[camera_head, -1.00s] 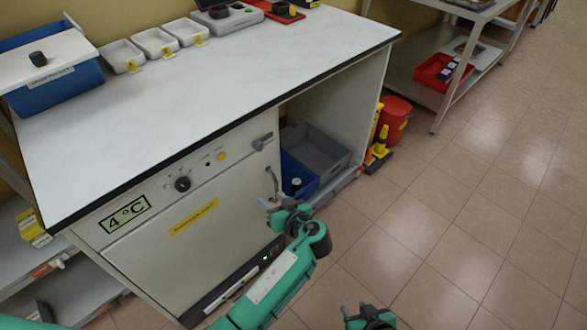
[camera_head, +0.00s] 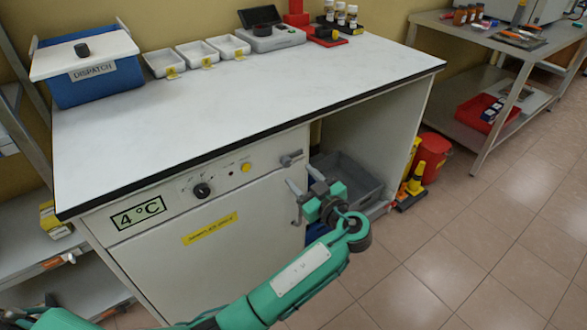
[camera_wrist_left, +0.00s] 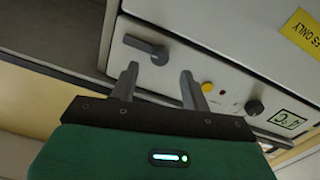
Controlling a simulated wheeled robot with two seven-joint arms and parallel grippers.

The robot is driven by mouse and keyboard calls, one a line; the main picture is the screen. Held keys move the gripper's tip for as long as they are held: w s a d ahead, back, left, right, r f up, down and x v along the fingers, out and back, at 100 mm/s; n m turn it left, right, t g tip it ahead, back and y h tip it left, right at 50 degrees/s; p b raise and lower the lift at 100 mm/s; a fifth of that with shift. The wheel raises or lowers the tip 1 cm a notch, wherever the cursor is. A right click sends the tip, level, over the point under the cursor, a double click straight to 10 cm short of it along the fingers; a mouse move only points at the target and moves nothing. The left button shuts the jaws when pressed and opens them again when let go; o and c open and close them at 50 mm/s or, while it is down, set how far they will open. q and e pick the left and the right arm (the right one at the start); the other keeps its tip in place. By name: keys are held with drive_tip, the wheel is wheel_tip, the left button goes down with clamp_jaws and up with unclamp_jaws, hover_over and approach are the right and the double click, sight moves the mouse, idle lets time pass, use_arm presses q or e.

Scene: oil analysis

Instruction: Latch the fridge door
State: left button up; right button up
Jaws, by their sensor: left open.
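The white fridge (camera_head: 215,235) stands under the counter, with a "4 °C" label on its front panel. Its door, with a yellow label (camera_head: 209,229), looks closed against the body. The grey latch lever (camera_head: 291,158) is at the panel's upper right and lies roughly sideways; it also shows in the left wrist view (camera_wrist_left: 147,48). My left gripper (camera_head: 303,180) is open and empty, just below and in front of the latch. In the wrist view its fingers (camera_wrist_left: 158,82) point toward the latch, with no clear contact. My right gripper is out of view.
The panel also carries a black knob (camera_head: 202,190) and a yellow button (camera_head: 246,167). A vertical door handle (camera_head: 297,211) is close to my left gripper. The counter edge overhangs above. A grey crate (camera_head: 350,175) sits in the open bay to the right.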

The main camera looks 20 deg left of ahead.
sight(288, 165)
use_arm(q)
drive_tip(key=shift+x, duration=2.4)
drive_tip(key=c, duration=1)
